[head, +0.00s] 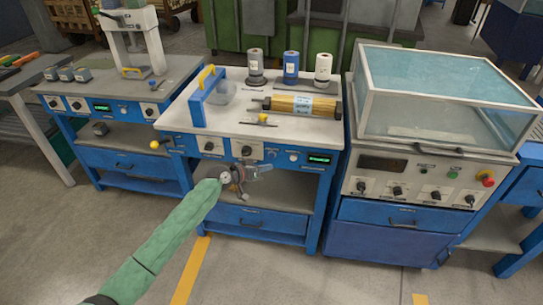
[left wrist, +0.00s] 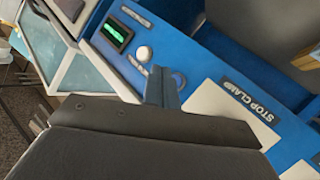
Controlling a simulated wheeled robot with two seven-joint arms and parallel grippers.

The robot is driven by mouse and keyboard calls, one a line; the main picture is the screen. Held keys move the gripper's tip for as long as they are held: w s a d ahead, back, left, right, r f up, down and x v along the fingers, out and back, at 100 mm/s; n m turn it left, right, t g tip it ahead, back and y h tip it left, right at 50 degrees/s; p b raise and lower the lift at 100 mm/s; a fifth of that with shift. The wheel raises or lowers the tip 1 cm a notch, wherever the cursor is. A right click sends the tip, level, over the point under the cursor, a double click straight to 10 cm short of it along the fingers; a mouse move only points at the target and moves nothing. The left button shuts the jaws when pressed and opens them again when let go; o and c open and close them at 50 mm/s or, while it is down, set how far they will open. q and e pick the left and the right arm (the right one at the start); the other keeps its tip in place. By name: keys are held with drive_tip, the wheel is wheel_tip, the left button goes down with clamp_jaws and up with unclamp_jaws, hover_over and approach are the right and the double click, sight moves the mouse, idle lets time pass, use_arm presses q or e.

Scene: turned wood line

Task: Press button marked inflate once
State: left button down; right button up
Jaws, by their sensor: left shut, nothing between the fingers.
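The blue front panel of the middle bench carries a round white button (head: 293,157) and a round blue button (head: 271,155). Both show close up in the left wrist view, the white one (left wrist: 144,53) beside the blue one (left wrist: 178,80). Their small labels are too small to read, so I cannot tell which is marked inflate. My left gripper (head: 262,171) is shut and empty in front of this panel, below the blue button. In the left wrist view its fingertips (left wrist: 163,92) are right beside the blue button; I cannot tell whether they touch it.
A green-lit display (head: 320,159) is right of the buttons. A plate labelled STOP CLAMP (left wrist: 249,100) is nearby. A machine with a clear cover (head: 440,90) stands to the right.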

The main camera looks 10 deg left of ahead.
use_arm(q)
drive_tip(key=shift+s, duration=1.05)
drive_tip(key=s+a+r+g+y, duration=0.25)
drive_tip(key=s+y, duration=0.25)
drive_tip(key=s, duration=0.7)
drive_tip(key=s+a+r+g+y, duration=0.25)
drive_tip(key=s+y, duration=0.25)
drive_tip(key=s, duration=0.6)
drive_tip(key=s+f+g, duration=0.1)
drive_tip(key=s+f, duration=0.3)
drive_tip(key=s, duration=0.5)
drive_tip(key=s+f+n+g, duration=0.1)
drive_tip(key=s+f, duration=0.3)
drive_tip(key=s, duration=0.6)
drive_tip(key=s+f+n+g, duration=0.1)
drive_tip(key=s+f, duration=0.3)
drive_tip(key=s, duration=0.6)
drive_tip(key=shift+a, duration=0.45)
